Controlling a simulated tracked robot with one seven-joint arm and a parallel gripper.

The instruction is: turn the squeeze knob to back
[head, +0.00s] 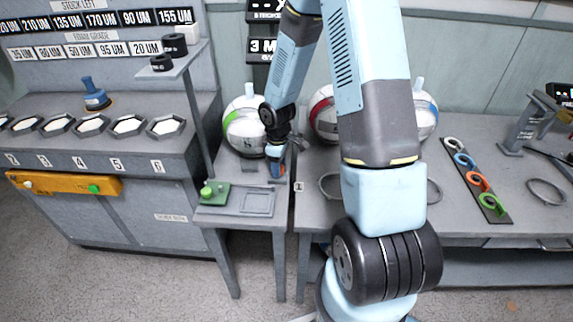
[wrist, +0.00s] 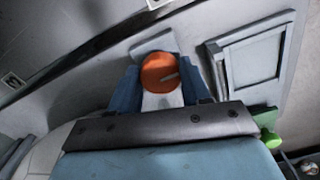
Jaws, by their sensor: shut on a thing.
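The squeeze knob, an orange round knob (wrist: 160,72), shows in the wrist view between the blue fingers of my gripper (wrist: 157,78). A short pale mark lies on its face toward the lower right. A grey plate stands close around the knob. In the head view my gripper (head: 278,167) reaches down to the small grey side table, and a little orange shows between its fingers. The gripper is shut on the knob. The knob's lower side and the label for its positions are hidden or too small to read.
A green button box (head: 213,192) and a flat framed panel (head: 257,202) sit beside the gripper. A white-and-green ball (head: 243,130) stands just behind it. At right, a rack of coloured rings (head: 474,179) lies on the bench. The cabinet with hexagonal pads (head: 128,125) is at left.

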